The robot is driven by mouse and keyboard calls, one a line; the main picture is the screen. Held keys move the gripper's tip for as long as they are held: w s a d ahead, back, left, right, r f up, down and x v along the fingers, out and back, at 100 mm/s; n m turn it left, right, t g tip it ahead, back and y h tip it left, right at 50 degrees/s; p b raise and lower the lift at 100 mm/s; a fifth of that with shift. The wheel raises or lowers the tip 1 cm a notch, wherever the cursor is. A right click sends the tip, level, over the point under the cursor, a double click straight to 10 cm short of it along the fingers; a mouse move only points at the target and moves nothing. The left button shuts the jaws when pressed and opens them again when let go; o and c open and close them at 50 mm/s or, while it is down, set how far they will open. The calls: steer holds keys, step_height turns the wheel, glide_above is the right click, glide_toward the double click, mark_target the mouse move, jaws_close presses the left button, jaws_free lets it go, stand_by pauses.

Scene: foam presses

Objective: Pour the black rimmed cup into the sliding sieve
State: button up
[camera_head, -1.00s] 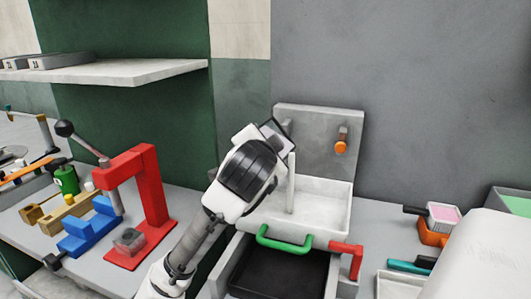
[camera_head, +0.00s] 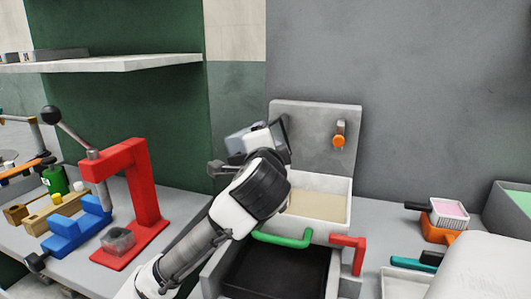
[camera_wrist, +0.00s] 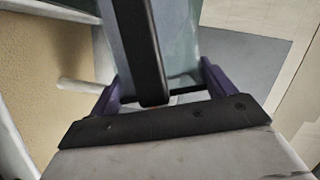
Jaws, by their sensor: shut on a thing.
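My gripper (camera_wrist: 163,88) is shut on the black rimmed cup (camera_wrist: 187,40), whose pale, see-through wall and dark rim bar lie between two purple fingers in the wrist view. In the head view the cup (camera_head: 250,138) is up in the air, tilted, at the upper left of the sieve; my wrist partly hides it. I cannot see inside the cup. The sliding sieve (camera_head: 343,212) is a white box with a green handle (camera_head: 282,240), against a grey back plate. A flat beige layer covers its floor. A beige surface with a white rim (camera_wrist: 97,25) shows left in the wrist view.
A black tray (camera_head: 275,270) lies below the sieve, with a red handle (camera_head: 348,250) beside it. An orange knob (camera_head: 338,142) juts from the back plate. A red press (camera_head: 145,200) stands left. A pink-filled basket (camera_head: 447,212) stands right.

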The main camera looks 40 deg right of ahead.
steer(key=shift+s+d+f+m+t+b, duration=0.1)
steer(key=shift+s+f+m+t+b, duration=0.15)
steer(key=shift+f+m+b, duration=0.55)
steer(key=shift+s+d+f+m+t+b, duration=0.1)
steer(key=shift+s+f+m+t+b, duration=0.1)
steer(key=shift+f+m+b, duration=0.55)
steer(key=shift+s+m+t+h+b, duration=0.3)
steer(key=shift+m+h+b, duration=0.25)
steer(key=shift+b, duration=0.4)
steer(key=shift+s+d+r+m+h+b, duration=0.1)
steer(key=shift+s+m+h+b, duration=0.2)
steer(key=shift+m, duration=0.35)
steer(key=shift+s+d+f+m+h+b, duration=0.1)
steer(key=shift+s+d+m+h+b, duration=0.1)
steer(key=shift+m+b, duration=0.35)
steer(key=shift+s+d+r+m+h+b, duration=0.1)
steer(key=shift+s+m+h+b, duration=0.15)
steer(key=shift+m, duration=0.55)
steer(key=shift+w+r, duration=0.1)
